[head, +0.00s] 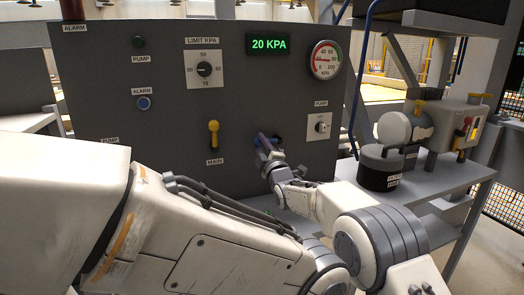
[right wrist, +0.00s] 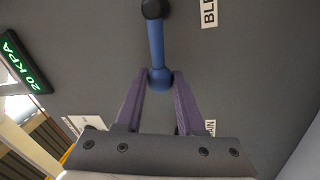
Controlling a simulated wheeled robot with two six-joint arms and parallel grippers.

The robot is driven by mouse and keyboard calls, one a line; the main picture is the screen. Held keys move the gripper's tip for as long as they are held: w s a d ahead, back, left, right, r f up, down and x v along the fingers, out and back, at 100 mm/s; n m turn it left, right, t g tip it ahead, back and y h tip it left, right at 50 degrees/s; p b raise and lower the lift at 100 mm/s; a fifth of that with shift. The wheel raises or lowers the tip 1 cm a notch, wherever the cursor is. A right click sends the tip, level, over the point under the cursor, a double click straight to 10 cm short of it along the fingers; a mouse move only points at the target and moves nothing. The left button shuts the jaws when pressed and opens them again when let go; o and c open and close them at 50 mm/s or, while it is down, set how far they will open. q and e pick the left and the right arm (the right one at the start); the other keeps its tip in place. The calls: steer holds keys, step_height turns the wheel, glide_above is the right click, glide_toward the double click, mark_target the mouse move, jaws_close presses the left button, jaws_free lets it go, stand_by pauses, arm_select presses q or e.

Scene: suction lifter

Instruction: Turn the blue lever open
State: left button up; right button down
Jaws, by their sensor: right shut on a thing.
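The blue lever (right wrist: 156,45) stands out from the dark grey panel in the right wrist view, with a black pivot at its top end and a round blue knob at the other. My right gripper (right wrist: 160,82) has its two purple fingers closed on the knob. In the head view my right gripper (head: 263,142) is at the panel's lower right and largely covers the lever, so its angle is hard to read there. My left gripper is not in view.
The panel (head: 100,100) carries a yellow main lever (head: 213,135), a limit dial (head: 204,69), a pump knob (head: 319,126) and a gauge (head: 326,60). A green display (head: 268,45) reads 20 KPA. A pump unit (head: 380,167) stands on the shelf at right.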

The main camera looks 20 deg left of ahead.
steer(key=shift+f+n+b, duration=0.65)
steer(key=shift+n, duration=0.25)
steer(key=c, duration=0.5)
jaws_free()
steer(key=shift+r, duration=0.1)
steer(key=b+v, duration=0.1)
steer(key=v, duration=0.9)
steer(key=shift+s+d+b, duration=0.1)
steer(key=shift+d+b, duration=0.2)
